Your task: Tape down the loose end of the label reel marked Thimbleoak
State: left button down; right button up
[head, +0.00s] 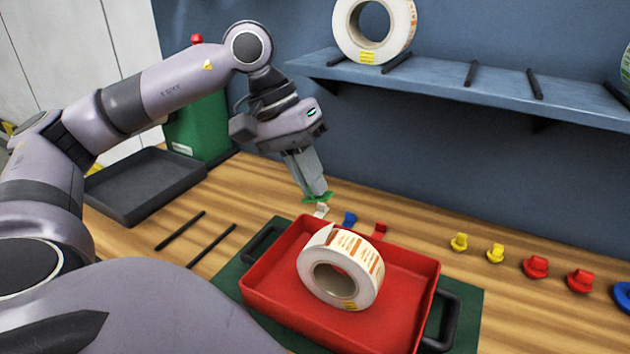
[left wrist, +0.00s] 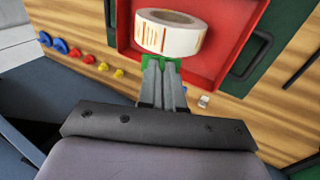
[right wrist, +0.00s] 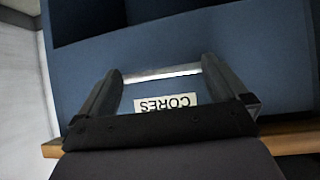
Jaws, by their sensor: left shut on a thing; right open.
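A white label reel (head: 340,272) with orange printed labels lies in a red tray (head: 275,290); it also shows in the left wrist view (left wrist: 168,35). A strip stands off its upper left side like a loose end (head: 318,236). The reel's small yellow tag is too small to read. My left gripper (head: 316,196) is shut on a small green piece (head: 325,198), above the table behind the tray's far edge. The green piece also shows at the fingertips in the left wrist view (left wrist: 148,62). My right gripper (right wrist: 160,75) is open and empty, facing a blue surface labelled CORES (right wrist: 166,103).
Another reel (head: 374,30) stands on the blue shelf (head: 450,82). White, blue and red small pieces lie behind the tray; several yellow and red knobs (head: 536,267) line the right. A dark tray (head: 145,185), two black rods and a green bin (head: 200,125) are left.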

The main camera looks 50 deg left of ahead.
pick_arm(q)
jog(key=b, duration=0.2)
send_over(333, 238)
jog(key=a, duration=0.2)
jog(key=shift+s+a+f, duration=0.1)
jog(key=shift+s+f, duration=0.05)
jog(key=shift+f, duration=1)
jog(key=shift+s+f, duration=0.15)
jog(key=shift+f, duration=0.95)
jog(key=shift+b+x, duration=0.95)
jog(key=shift+x, duration=0.05)
jog(key=shift+f, duration=0.25)
jog(key=shift+s+f+b, duration=0.1)
jog(key=shift+f+b, duration=0.15)
jog(key=shift+b, duration=0.05)
jog(key=c, duration=1.2)
grip_release()
jog(key=shift+d, duration=0.2)
